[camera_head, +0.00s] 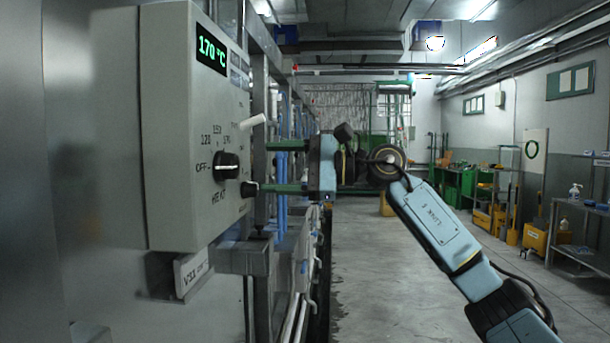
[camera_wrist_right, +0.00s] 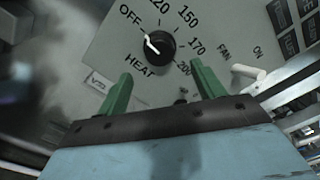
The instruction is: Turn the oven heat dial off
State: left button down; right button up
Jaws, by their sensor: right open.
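The black heat dial (camera_head: 227,166) is on the front of the grey control box (camera_head: 190,215) at the left. Its white pointer line is turned to the OFF mark, also in the right wrist view, where the dial (camera_wrist_right: 160,45) shows whole. My right gripper (camera_head: 258,168) is open, with its two green fingers pointing at the panel. In the wrist view its fingertips (camera_wrist_right: 160,74) are apart on either side below the dial, with nothing between them. The fingers do not grip the dial; the exact gap is hard to judge. My left gripper is out of view.
A green display (camera_head: 212,50) reads 170 °C. A white fan lever (camera_head: 252,121) juts from the box above my right gripper, and shows in the wrist view (camera_wrist_right: 250,82). Machine frames run behind the box. The floor (camera_head: 385,270) to the right is clear.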

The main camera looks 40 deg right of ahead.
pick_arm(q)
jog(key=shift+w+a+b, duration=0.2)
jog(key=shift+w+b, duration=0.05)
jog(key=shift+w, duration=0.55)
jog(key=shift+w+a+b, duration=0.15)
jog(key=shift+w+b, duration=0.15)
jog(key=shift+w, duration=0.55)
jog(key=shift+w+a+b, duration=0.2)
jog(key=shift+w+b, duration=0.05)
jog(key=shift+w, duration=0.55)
pick_arm(e)
jog(key=shift+v, duration=2.9)
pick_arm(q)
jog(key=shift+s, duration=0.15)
